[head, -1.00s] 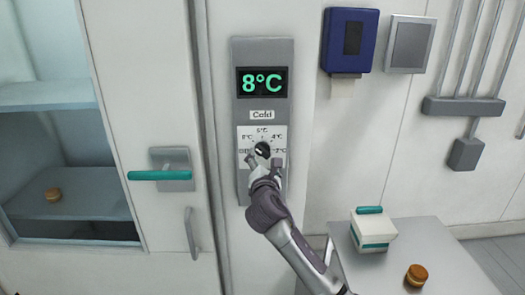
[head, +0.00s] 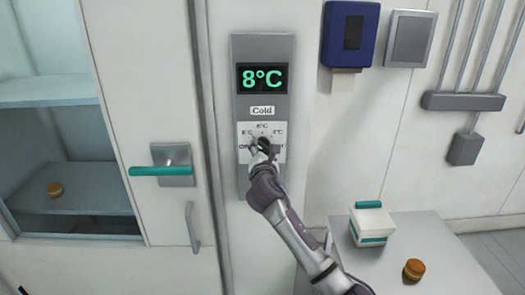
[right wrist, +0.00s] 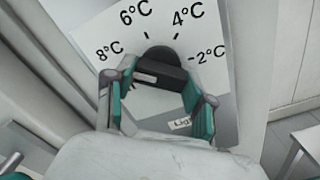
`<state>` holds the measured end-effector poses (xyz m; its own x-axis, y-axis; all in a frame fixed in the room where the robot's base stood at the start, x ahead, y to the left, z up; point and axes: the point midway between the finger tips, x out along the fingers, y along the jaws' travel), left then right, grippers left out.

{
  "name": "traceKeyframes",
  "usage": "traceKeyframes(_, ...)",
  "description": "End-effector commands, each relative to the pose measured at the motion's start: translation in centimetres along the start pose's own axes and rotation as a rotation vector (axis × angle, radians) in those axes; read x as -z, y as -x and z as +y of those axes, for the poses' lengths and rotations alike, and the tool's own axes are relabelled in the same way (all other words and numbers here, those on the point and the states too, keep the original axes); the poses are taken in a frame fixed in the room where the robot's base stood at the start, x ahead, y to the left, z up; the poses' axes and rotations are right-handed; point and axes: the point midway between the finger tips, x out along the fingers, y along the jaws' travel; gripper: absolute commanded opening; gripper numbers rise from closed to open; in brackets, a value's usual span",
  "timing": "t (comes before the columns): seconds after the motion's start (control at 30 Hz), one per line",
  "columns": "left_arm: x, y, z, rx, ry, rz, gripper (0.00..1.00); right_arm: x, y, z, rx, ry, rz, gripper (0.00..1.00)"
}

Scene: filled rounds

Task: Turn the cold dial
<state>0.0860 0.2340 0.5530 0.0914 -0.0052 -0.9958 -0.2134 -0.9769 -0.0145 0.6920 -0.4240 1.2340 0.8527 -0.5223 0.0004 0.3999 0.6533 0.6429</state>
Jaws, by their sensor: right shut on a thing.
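The cold dial is a black knob (right wrist: 160,68) on a white scale plate (head: 279,141), below a "Cold" label on a grey wall panel (head: 262,190). The green display (head: 263,78) reads 8°C. My right gripper (head: 259,147) is at the dial, with its teal-padded fingers on both sides of the knob in the right wrist view (right wrist: 160,95). It is shut on the knob and hides most of it in the head view. My left gripper is not in view.
A cabinet door with a teal handle (head: 161,171) is left of the panel. A grey table (head: 440,262) at lower right holds a white box (head: 372,224) and a round brown item (head: 414,269). A blue dispenser (head: 350,35) hangs right of the panel.

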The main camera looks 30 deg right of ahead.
Motion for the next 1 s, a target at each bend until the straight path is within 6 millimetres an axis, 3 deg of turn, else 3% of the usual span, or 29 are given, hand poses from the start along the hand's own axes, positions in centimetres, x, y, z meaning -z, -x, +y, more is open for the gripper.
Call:
traceKeyframes(0.47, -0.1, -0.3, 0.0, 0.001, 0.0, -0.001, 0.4, 0.1, 0.0, -0.1, 0.002, -0.095, 0.001, 0.19)
traceKeyframes(1.0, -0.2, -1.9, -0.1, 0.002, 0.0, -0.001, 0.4, 0.2, 0.0, -0.2, 0.004, -0.568, 0.001, 0.19)
